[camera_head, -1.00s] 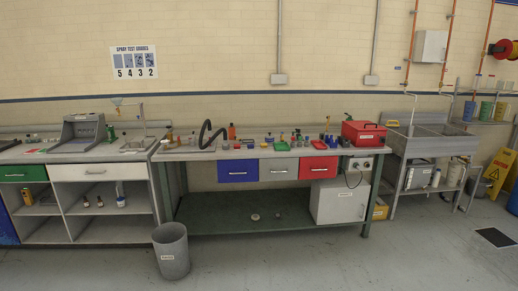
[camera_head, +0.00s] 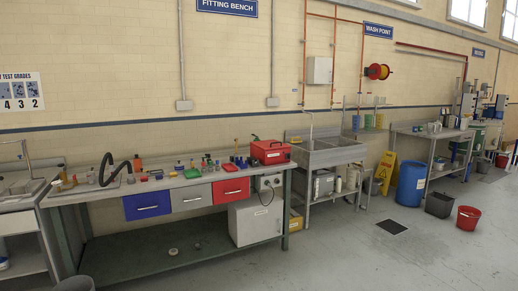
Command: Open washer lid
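I cannot pick out a washer or its lid for certain. A white box-shaped unit (camera_head: 255,222) with a small label stands under the right end of the fitting bench, and its front looks closed. A grey control panel with dials (camera_head: 268,183) sits above it, with a dark cable hanging down. A red case (camera_head: 270,152) with a handle on top stands on the bench above, and looks shut. Neither of my grippers is in view.
The bench (camera_head: 165,185) carries several small bottles and tools, with drawers below. A steel sink (camera_head: 328,152) stands right of it. A yellow floor sign (camera_head: 385,172), blue barrel (camera_head: 411,183), dark bin (camera_head: 439,204) and red bucket (camera_head: 468,217) line the right.

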